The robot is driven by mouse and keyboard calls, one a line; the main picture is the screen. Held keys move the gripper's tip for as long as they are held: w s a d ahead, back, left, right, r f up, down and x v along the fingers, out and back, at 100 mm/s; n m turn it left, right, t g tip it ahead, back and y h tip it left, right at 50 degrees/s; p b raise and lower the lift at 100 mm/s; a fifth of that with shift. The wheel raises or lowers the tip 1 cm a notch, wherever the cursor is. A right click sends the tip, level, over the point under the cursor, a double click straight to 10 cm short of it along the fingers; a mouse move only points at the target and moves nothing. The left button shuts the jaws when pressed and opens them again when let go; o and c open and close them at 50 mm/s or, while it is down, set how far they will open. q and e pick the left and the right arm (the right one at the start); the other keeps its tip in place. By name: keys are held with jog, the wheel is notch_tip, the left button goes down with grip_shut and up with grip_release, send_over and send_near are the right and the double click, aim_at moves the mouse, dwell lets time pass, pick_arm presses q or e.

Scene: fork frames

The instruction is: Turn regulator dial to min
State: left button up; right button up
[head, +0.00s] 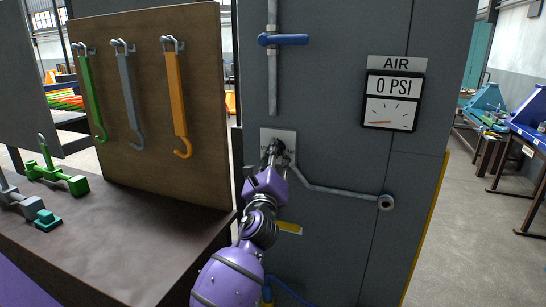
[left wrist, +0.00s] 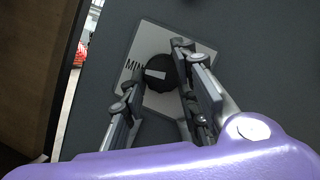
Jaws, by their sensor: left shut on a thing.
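The regulator dial (left wrist: 160,70) is a round black knob with a white mark, on a pale plate (left wrist: 150,40) fixed to the grey cabinet. In the left wrist view, the lettering MIN shows at the plate's left, and the white mark lies on the dial's side toward it. My left gripper (head: 273,150) is at the plate in the head view and hides most of the dial there. In the left wrist view its fingers (left wrist: 159,65) stand on either side of the dial, shut on it. My right gripper is in neither view.
An AIR gauge (head: 391,101) on the cabinet reads 0 PSI. A blue valve handle (head: 287,39) sits on a pipe above the plate. Another pipe (head: 335,191) runs right from the plate. Hooks hang on a brown board (head: 150,140) above a workbench at left.

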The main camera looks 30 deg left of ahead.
pick_arm(q)
jog(key=shift+s+a, duration=0.1)
jog(key=shift+a, duration=0.15)
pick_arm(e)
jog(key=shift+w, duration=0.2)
pick_arm(q)
jog(key=o, duration=0.9)
jog(key=shift+f, duration=0.1)
jog(key=shift+o, duration=0.6)
jog(key=shift+a, duration=0.1)
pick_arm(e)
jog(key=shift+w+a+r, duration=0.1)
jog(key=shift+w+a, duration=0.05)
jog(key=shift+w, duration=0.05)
pick_arm(q)
jog(key=v, duration=1.2)
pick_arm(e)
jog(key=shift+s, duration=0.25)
